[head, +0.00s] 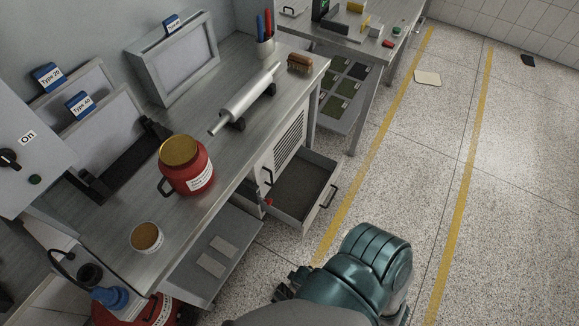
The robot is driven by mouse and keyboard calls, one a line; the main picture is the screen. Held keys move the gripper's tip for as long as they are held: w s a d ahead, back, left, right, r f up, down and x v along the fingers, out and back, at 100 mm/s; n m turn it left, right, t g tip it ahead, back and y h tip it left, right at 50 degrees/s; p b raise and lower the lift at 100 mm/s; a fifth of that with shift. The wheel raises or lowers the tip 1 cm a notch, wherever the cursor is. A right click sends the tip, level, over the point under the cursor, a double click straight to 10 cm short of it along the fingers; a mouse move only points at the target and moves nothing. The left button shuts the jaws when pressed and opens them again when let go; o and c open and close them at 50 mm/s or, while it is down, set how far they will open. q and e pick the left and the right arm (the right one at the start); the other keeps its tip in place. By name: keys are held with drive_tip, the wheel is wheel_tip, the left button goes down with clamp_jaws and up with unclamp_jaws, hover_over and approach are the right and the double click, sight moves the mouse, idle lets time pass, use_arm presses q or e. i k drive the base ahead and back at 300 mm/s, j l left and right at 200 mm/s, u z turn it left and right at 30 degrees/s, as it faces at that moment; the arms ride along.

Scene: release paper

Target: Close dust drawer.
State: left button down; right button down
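The dust drawer (306,219) is a grey metal drawer pulled out of the cabinet under the workbench, in the middle of the head view. Its dark inside is visible from above and looks empty. A dark handle (329,197) is on its front. My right arm comes in from the bottom, with a teal rounded link. Dark parts that look like my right gripper (288,284) show at the link's left, below and apart from the drawer. The fingers are mostly hidden, so their opening is unclear. My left gripper is out of view.
The workbench (225,155) holds a red pot (187,168), a roller (245,100), a brush (300,62) and a small cup (147,237). A lower shelf (208,272) juts out left of the drawer. The speckled floor (400,150) to the right is mostly clear.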

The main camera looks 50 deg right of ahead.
sight(298, 194)
drive_tip(key=k+l+z, duration=0.45)
drive_tip(key=l, duration=0.15)
drive_tip(key=z, duration=1.1)
